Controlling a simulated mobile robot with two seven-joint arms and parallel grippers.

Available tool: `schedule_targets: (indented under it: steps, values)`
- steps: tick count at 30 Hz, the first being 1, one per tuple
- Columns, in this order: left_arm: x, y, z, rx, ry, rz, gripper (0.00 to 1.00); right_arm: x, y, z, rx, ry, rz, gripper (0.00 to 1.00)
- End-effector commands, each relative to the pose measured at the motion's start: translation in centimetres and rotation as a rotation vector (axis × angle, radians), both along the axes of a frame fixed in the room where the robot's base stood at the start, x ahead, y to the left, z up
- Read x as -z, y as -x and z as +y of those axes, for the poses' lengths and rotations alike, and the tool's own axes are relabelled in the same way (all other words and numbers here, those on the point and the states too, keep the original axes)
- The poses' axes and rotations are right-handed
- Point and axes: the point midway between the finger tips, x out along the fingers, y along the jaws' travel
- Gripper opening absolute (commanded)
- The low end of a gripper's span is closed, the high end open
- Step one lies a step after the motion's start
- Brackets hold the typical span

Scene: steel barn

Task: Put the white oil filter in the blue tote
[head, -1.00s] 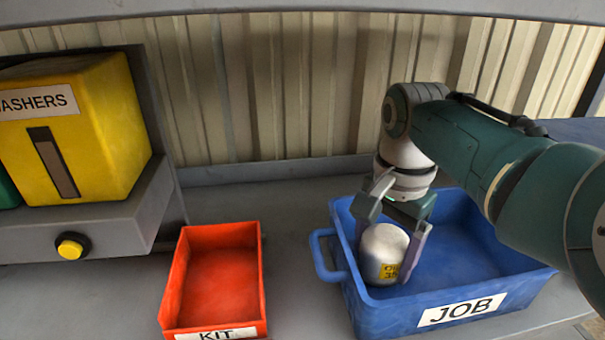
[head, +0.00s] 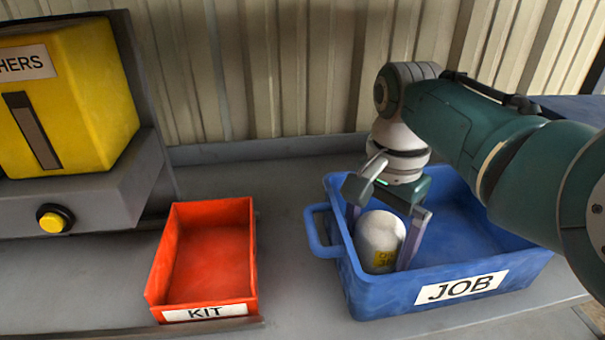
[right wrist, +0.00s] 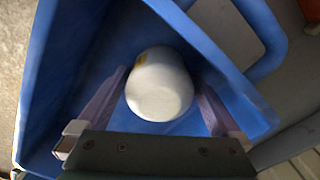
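The white oil filter (head: 379,238) is inside the blue tote (head: 462,291), near its left wall. A yellow label shows on the filter's side. It also shows in the right wrist view (right wrist: 160,86), between the fingers. My right gripper (head: 384,238) reaches down into the tote and is open around the filter. In the right wrist view, gaps show between the filter and the fingers (right wrist: 162,82). The filter's underside is hidden, so its contact with the tote floor cannot be seen. My left gripper is not in view.
An empty red KIT tray (head: 212,250) stands left of the tote on the grey bench (head: 290,220). A yellow washers bin (head: 75,100) sits on a grey shelf with a yellow button (head: 52,220). A corrugated wall (head: 270,80) closes the back.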

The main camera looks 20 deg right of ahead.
Motion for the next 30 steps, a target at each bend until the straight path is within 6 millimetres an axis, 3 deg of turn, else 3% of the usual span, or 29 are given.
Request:
schedule_targets:
  steps: [5, 18, 30]
  values:
    - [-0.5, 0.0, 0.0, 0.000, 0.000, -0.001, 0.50, -0.7, -0.1, 0.0, 0.000, 0.000, -0.002, 1.00]
    - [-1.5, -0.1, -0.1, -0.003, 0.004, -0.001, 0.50, -7.4, -0.1, 0.0, 0.000, 0.001, -0.003, 1.00]
    - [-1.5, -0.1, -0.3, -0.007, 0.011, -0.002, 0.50, -7.9, 0.0, 0.0, 0.000, 0.000, 0.000, 1.00]
